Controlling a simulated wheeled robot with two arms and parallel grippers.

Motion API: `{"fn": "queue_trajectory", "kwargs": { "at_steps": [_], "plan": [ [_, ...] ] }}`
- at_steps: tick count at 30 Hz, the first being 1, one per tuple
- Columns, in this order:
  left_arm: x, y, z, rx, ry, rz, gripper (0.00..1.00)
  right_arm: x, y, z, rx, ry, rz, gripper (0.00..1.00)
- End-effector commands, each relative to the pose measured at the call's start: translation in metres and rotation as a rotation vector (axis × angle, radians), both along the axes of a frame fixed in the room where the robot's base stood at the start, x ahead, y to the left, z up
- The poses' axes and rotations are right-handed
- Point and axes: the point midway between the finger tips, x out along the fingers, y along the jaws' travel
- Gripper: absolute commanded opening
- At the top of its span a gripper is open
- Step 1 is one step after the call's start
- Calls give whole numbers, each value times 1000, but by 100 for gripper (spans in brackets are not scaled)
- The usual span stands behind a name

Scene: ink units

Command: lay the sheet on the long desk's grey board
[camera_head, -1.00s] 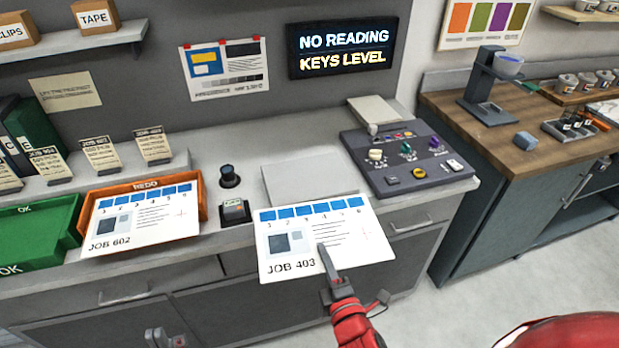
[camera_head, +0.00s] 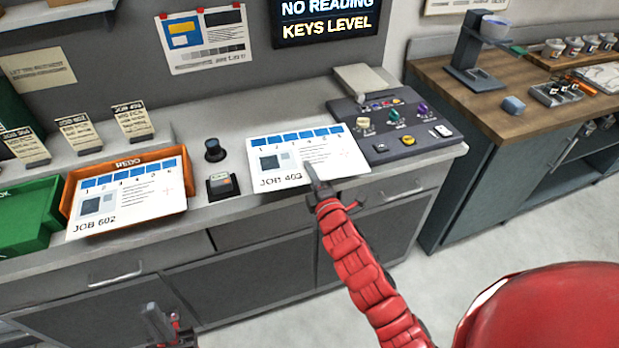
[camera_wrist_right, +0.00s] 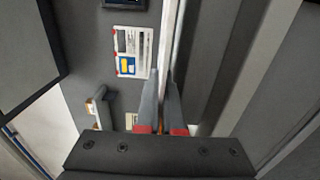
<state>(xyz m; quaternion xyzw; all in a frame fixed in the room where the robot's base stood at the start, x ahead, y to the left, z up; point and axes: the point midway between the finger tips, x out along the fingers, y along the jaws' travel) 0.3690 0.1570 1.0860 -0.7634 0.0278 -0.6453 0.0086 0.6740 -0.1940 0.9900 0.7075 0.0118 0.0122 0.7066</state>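The white JOB 403 sheet (camera_head: 305,160), with a row of blue squares, is held at its front edge by my right gripper (camera_head: 312,178) in the head view. It appears over the front middle of the long desk (camera_head: 190,145) and hides the pale grey board there; I cannot tell whether they touch. In the right wrist view my fingers (camera_wrist_right: 161,115) are close together, and the sheet shows nearly edge-on as a pale strip (camera_wrist_right: 168,40). My left gripper (camera_head: 160,325) is low in front of the cabinets, with no sheet; its finger opening is unclear.
An orange REDO tray (camera_head: 130,164) with the JOB 602 sheet (camera_head: 125,200) and a green tray (camera_head: 30,215) stand left. A black knob (camera_head: 214,150) and a small black box (camera_head: 222,186) are left of the held sheet. A control panel (camera_head: 400,130) is right.

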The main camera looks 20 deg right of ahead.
Motion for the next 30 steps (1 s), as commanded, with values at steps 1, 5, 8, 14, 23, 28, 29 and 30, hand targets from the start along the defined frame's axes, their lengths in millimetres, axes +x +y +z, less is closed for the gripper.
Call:
{"fn": "queue_trajectory", "kwargs": {
  "at_steps": [1, 5, 8, 14, 23, 28, 29, 30],
  "plan": [
    [0, 0, 1, 0, 0, 0, 0, 2, 0, 0, 0, 0, 0, 0],
    [0, 0, 6, 0, 0, 0, 0, 2, -1, -9, 1, 3, -2, 0],
    [0, 0, 12, 0, 0, 0, 0, 2, -1, -23, 2, 6, -2, 0],
    [0, 0, 14, 0, 0, 0, 0, 1, 0, -36, -2, 0, 1, 0],
    [0, 0, 8, 0, 0, 0, 0, 1, 0, -41, -2, 0, 1, 0],
    [0, 0, 10, 0, 0, 0, 0, 1, 0, -39, -1, 0, 1, 34],
    [0, 0, 10, 0, 0, 0, 0, 1, 0, -39, -1, 0, 1, 34],
    [0, 0, 10, 0, 0, 0, 0, 1, 0, -39, -1, 0, 1, 34]
  ]
}}
